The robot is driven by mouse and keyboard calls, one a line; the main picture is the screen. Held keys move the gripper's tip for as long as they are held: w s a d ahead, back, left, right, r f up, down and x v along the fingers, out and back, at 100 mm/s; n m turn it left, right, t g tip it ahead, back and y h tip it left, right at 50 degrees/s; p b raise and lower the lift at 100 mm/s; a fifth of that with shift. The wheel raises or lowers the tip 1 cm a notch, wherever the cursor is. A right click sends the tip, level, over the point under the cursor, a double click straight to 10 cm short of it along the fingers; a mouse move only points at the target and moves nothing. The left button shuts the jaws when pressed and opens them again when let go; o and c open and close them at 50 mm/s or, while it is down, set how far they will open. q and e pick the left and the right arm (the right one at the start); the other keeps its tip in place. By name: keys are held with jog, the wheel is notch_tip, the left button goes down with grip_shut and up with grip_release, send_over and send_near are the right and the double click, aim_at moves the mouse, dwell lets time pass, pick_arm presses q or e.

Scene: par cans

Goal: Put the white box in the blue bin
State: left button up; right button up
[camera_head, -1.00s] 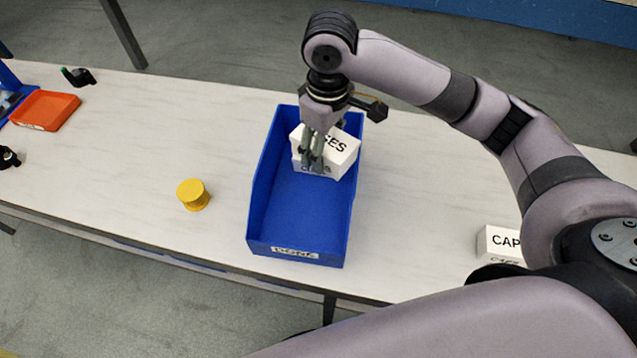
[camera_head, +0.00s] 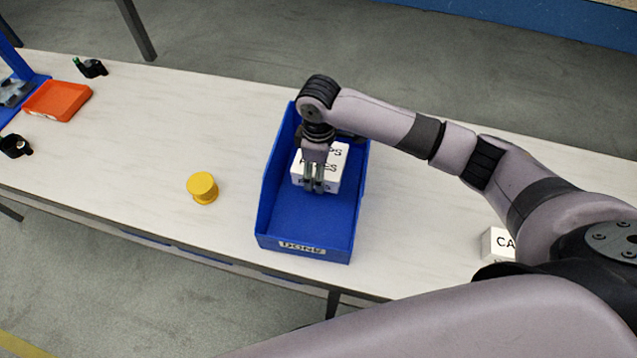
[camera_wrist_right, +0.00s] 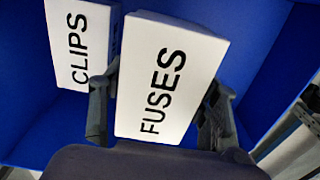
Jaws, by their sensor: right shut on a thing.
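A white box marked FUSES (camera_head: 333,178) is inside the blue bin (camera_head: 305,225), toward its back end. My right gripper (camera_head: 315,190) reaches down into the bin from above and is shut on this box. In the right wrist view the FUSES box (camera_wrist_right: 168,80) sits between the two fingers, tilted in the picture. A second white box, marked CLIPS (camera_wrist_right: 82,45), lies in the bin beside it. Whether the FUSES box touches the bin floor cannot be told. Another white box (camera_head: 497,243), partly hidden by my arm, stands on the table at the right. My left gripper is not in view.
A yellow spool-like piece (camera_head: 202,188) stands on the table (camera_head: 140,140) left of the bin. An orange tray (camera_head: 58,101) and small dark parts are at the far left. The front part of the bin is empty.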

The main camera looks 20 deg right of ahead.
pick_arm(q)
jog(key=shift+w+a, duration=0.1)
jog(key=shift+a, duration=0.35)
pick_arm(e)
jog(key=shift+f, duration=3.15)
jog(key=shift+f, duration=0.1)
jog(key=o, duration=1)
notch_tip(320, 180, up, 12)
jog(key=shift+r, duration=0.15)
